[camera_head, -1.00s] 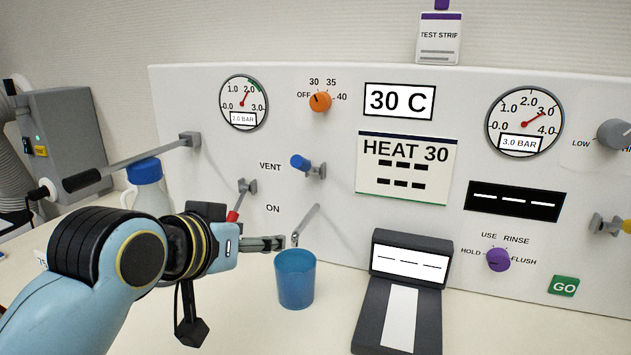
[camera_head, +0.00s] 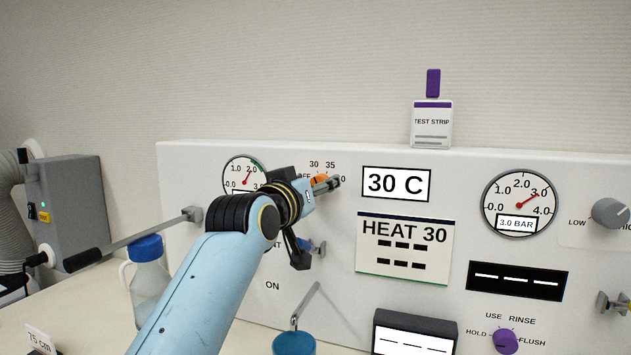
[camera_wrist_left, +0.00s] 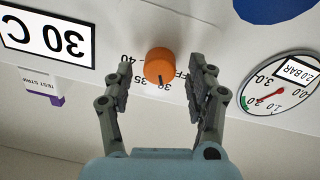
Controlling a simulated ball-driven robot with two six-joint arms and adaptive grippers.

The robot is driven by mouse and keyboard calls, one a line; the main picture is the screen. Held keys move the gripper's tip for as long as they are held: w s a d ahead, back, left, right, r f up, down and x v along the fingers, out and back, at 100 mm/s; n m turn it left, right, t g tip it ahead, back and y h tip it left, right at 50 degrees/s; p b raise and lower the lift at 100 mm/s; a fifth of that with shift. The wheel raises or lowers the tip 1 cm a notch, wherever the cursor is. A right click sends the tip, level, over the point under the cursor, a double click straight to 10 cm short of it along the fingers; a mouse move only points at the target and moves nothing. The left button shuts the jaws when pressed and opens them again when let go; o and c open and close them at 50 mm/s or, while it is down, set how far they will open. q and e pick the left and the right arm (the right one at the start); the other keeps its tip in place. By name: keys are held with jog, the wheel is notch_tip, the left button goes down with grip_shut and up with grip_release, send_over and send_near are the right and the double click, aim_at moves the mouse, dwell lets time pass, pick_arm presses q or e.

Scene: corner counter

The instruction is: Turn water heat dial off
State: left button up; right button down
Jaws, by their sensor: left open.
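The orange heat dial (camera_wrist_left: 159,66) sits on the white panel in the left wrist view, between the fingers of my left gripper (camera_wrist_left: 161,88). The fingers are open, one on each side of the dial, with a visible gap to it. In the head view my left gripper (camera_head: 328,186) is in front of the dial (camera_head: 319,179), which is mostly hidden, along with part of its scale. The temperature display (camera_head: 396,184) reads 30 C. My right gripper does not show.
A pressure gauge (camera_head: 243,178) is left of the dial, partly covered by my arm. A blue-handled vent valve (camera_head: 306,245) lies below. A blue cup (camera_head: 294,343) and a blue-capped bottle (camera_head: 148,275) stand on the counter. A card reading HEAT 30 (camera_head: 405,247) is at right.

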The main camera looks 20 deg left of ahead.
pick_arm(q)
jog(key=shift+w, duration=0.35)
jog(key=c, duration=1.1)
jog(key=shift+c, duration=0.2)
